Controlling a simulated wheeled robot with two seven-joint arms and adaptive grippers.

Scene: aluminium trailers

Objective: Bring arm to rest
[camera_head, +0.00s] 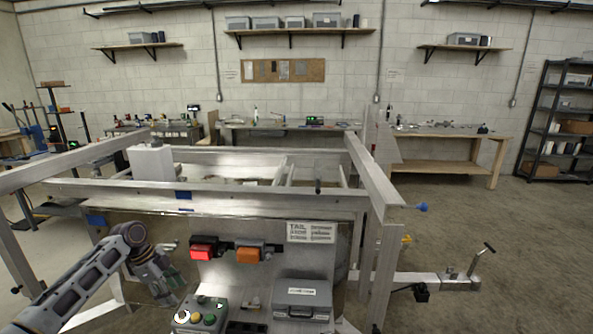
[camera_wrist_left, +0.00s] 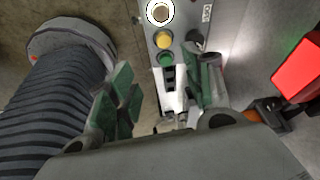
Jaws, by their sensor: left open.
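My left arm (camera_head: 75,290) comes in from the left in the head view. Its left gripper (camera_head: 163,279) hangs beside the aluminium trailer frame, left of the red lamp and near the button box. In the left wrist view, the green-padded fingers of the left gripper (camera_wrist_left: 163,97) are spread apart, with nothing seen held between them. The button box (camera_wrist_left: 187,22) shows beyond the fingers, with a yellow button (camera_wrist_left: 163,40) and a green button (camera_wrist_left: 167,60). My right gripper is not in view.
A red lamp (camera_head: 204,252) and an orange lamp (camera_head: 248,254) are on the upright panel. A grey case (camera_head: 303,299) sits right of the button box (camera_head: 201,317). The trailer frame (camera_head: 225,196) crosses ahead. Open floor (camera_head: 520,250) lies to the right.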

